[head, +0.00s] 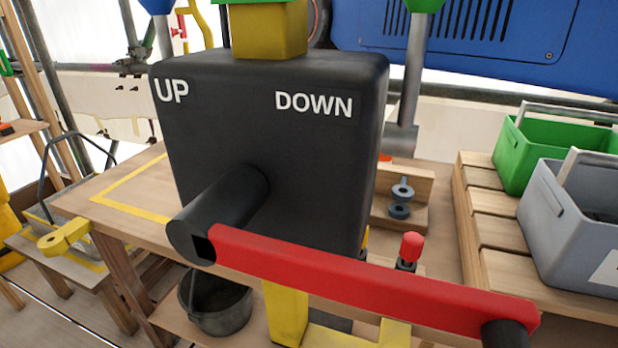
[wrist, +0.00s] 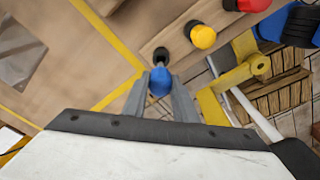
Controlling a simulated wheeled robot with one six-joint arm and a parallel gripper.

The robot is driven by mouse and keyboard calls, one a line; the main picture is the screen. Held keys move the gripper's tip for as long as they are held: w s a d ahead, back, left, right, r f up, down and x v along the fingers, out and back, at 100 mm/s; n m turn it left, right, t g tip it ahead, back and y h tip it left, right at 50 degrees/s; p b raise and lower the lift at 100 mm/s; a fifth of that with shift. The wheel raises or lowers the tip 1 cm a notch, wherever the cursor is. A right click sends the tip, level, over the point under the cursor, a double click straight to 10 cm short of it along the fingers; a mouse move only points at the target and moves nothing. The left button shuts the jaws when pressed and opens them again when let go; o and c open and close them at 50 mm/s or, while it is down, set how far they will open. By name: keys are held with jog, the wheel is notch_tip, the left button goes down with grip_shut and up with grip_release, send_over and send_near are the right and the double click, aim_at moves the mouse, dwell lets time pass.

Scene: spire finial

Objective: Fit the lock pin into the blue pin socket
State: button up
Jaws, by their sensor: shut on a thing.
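In the wrist view my gripper (wrist: 160,92) is shut on a small blue rounded thing (wrist: 160,80), apparently the blue head of the lock pin. Its shaft is hidden, so I cannot tell its tilt. Just beyond it is a small black round piece (wrist: 161,55) at the end of a wooden strip; whether they touch is unclear. In the head view my gripper does not show.
The black UP/DOWN box (head: 270,120) and its red lever (head: 370,285) block much of the head view. Yellow (wrist: 202,37) and red (wrist: 245,4) knobs stand on the strip. A yellow bracket (wrist: 235,77) lies close right of my fingers.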

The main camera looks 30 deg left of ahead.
jog(key=shift+f, duration=0.55)
jog(key=shift+f, duration=2.5)
dwell(1.1)
jog(key=o, duration=1.1)
jog(key=shift+o, duration=0.2)
jog(key=shift+r, duration=0.1)
notch_tip(320, 180, up, 17)
jog(key=w+d, duration=0.1)
jog(key=shift+w+d, duration=0.2)
jog(key=shift+w, duration=0.1)
